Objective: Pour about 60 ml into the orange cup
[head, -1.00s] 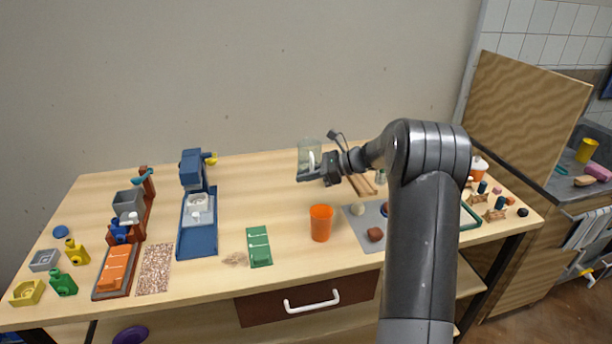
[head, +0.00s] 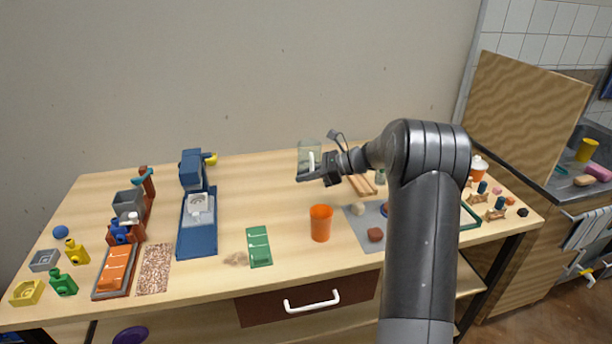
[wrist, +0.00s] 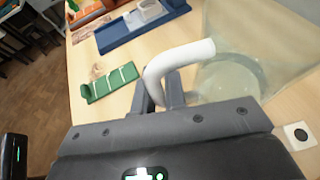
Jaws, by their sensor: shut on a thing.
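The orange cup (head: 321,223) stands upright on the table near its front edge, to the right of a green tray. My gripper (head: 312,174) is behind the cup and a little to its left in the head view. It is shut on the white handle (wrist: 172,68) of a clear, pale green jug (head: 309,147). The jug also shows in the wrist view (wrist: 265,45) and looks roughly upright. A pale round area shows inside it, but I cannot tell the liquid level. The cup is not in the wrist view.
A grey mat (head: 358,218) with small lumps lies right of the cup. The green tray (head: 259,246) lies left, with a blue stand (head: 197,238) beyond it. My arm hides part of the right side. The table between stand and jug is clear.

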